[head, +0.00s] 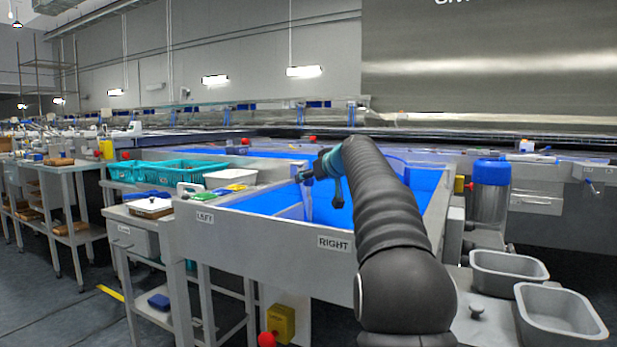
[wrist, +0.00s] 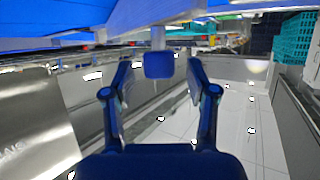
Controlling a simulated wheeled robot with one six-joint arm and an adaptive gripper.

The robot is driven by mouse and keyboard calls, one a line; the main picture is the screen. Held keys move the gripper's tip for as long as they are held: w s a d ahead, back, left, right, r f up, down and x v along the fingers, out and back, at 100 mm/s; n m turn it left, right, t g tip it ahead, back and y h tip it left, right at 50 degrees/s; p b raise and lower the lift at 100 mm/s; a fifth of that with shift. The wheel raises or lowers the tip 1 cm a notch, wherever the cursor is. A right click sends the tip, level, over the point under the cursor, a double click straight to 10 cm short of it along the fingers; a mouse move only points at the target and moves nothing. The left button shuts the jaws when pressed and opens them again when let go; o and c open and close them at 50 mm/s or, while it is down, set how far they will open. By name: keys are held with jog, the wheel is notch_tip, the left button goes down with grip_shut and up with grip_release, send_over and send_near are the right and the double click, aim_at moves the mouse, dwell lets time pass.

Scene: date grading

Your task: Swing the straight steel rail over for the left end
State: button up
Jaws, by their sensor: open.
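My gripper (head: 320,184) hangs over the blue-lined trough (head: 335,243) with the LEFT and RIGHT labels. In the wrist view, which is upside down, my gripper (wrist: 160,72) is open, its fingers on either side of a blue block (wrist: 158,65) on a grey stem. Gaps show on both sides of the block. I cannot tell for sure whether the block belongs to the straight steel rail. A narrow grey upright piece (head: 307,203) shows below the gripper in the trough. My arm hides much of the trough's right side, and the rail's full length cannot be made out.
Teal crates (head: 158,171) stand behind a small side table at the left. Two grey bins (head: 510,272) and a blue-topped canister (head: 491,172) stand at the right. A red knob and yellow box (head: 281,323) are at the trough's lower front.

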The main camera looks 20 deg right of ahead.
jog(key=shift+x, duration=0.75)
jog(key=shift+c, duration=0.2)
